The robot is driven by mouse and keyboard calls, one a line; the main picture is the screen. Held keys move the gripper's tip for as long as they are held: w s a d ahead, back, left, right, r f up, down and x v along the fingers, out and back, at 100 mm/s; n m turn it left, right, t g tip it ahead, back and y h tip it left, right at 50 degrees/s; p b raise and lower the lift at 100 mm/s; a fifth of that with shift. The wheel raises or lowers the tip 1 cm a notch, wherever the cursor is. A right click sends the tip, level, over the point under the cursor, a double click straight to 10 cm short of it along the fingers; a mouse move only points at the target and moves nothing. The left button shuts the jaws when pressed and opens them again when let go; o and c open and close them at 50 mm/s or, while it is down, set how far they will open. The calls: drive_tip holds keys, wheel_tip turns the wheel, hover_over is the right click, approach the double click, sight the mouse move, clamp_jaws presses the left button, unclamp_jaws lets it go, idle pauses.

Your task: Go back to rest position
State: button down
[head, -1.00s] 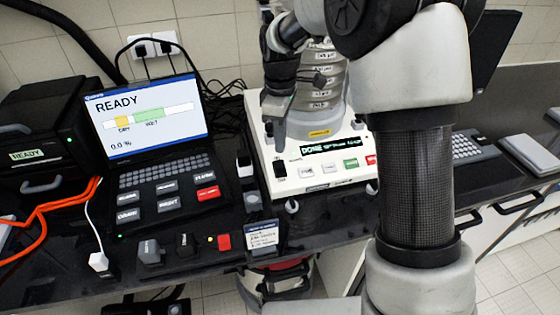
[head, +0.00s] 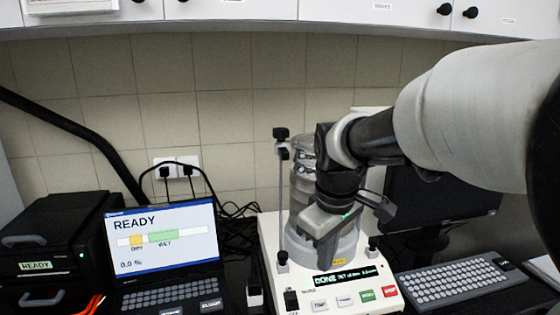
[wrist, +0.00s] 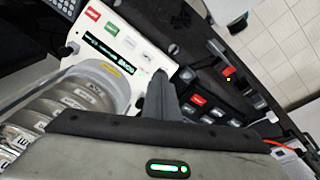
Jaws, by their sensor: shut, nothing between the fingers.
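My gripper (head: 322,250) is shut and empty, pointing down in front of the sieve stack (head: 300,170). It hides part of the stack in the head view. The wrist view shows the closed fingers (wrist: 158,98) beside the stack (wrist: 78,102), over the front of the shaker. Whether they touch anything cannot be told. The white sieve shaker (head: 268,236) stands on the bench, and its display (head: 345,275) reads DONE. Its panel also shows in the wrist view (wrist: 130,45), with green and red buttons.
A laptop (head: 162,240) reading READY stands left of the shaker, beside a black machine (head: 50,245). A keyboard (head: 460,283) and dark monitor (head: 440,200) are at the right. White cabinets (head: 230,10) hang above.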

drive_tip(key=s+d+r+m+t, duration=0.1)
drive_tip(key=s+m, duration=0.3)
drive_tip(key=s, duration=0.4)
drive_tip(key=s+d+r+m+t+p, duration=0.1)
drive_tip(key=s+d+r+m+t, duration=0.1)
drive_tip(key=s, duration=0.6)
drive_tip(key=shift+s+d+r+m, duration=0.15)
drive_tip(key=shift+d+r+m, duration=0.35)
drive_tip(key=shift+d+m, duration=0.6)
drive_tip(key=shift+a, duration=0.2)
drive_tip(key=w+a+f+g, duration=0.1)
drive_tip(key=w+a+f, duration=0.2)
drive_tip(key=w, duration=0.5)
drive_tip(key=w+a+f+n+g+b, duration=0.1)
drive_tip(key=w+a+f+g, duration=0.1)
drive_tip(key=w, duration=0.5)
drive_tip(key=w+a+f+n+g, duration=0.1)
drive_tip(key=w+a+f, duration=0.4)
drive_tip(key=w, duration=0.3)
drive_tip(key=shift+w+a+b, duration=0.25)
drive_tip(key=shift+w+b, duration=0.05)
drive_tip(key=shift+b, duration=0.05)
drive_tip(key=shift+f, duration=0.1)
